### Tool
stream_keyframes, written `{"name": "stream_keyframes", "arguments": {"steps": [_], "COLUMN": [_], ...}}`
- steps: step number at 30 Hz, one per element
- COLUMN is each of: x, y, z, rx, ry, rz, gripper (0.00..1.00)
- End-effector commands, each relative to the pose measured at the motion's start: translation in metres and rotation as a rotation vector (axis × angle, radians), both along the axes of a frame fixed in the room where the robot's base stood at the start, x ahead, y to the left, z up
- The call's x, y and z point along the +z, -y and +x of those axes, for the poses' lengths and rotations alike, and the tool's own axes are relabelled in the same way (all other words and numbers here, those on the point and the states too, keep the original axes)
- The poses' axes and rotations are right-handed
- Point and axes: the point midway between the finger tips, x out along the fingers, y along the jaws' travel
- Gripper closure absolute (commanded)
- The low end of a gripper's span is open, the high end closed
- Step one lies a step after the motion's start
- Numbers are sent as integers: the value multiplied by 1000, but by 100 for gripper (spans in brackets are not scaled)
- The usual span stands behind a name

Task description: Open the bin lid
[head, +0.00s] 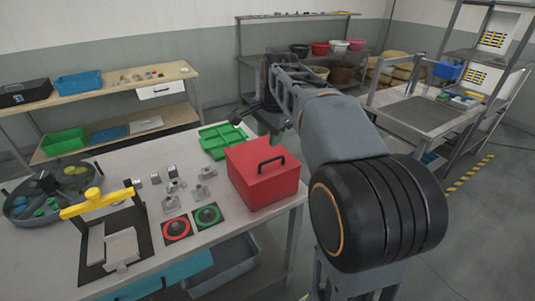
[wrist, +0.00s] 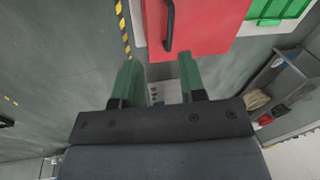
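The red bin (head: 262,189) stands on the near table, with its lid (head: 250,160) down on top. A black bar handle (head: 271,161) stands up from the lid. In the wrist view the red lid (wrist: 212,28) is at the top, with its handle (wrist: 168,26) running up and down in the picture. My gripper (wrist: 158,62) is open and empty, its green fingers apart just below the lid's edge in that view. It touches neither handle nor lid there. In the head view the gripper (head: 268,122) is above and behind the bin, partly hidden by my arm.
A green tray (head: 222,139) lies behind the bin. Red and green buttons (head: 193,220), small metal parts (head: 176,186) and a yellow-handled press (head: 100,203) are to its left. A shelf rack (head: 410,112) stands at the right. Open floor lies right of the table.

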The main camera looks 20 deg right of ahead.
Motion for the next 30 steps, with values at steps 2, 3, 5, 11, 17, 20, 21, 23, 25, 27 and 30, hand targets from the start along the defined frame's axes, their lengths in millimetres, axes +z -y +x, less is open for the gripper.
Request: {"name": "stream_keyframes", "arguments": {"steps": [2,3,5,11,17,20,21,23,25,27,30], "x": [8,10,10,-13,-51,-70,-76,-85,-95,-103,-111], "y": [8,11,14,17,16,15,15,15,15,15,15], "z": [11,14,18,25,33,36,37,39,41,43,45], "rx": [-86,-118,-154,-190,-189,-187,-187,-187,-187,-187,-187], "ry": [-9,-14,-18,-23,-23,-22,-23,-22,-22,-21,-19], "rz": [20,29,37,46,44,44,45,44,44,45,44], "gripper": [62,62,62,62,62,62,62,62,62,62,62]}}
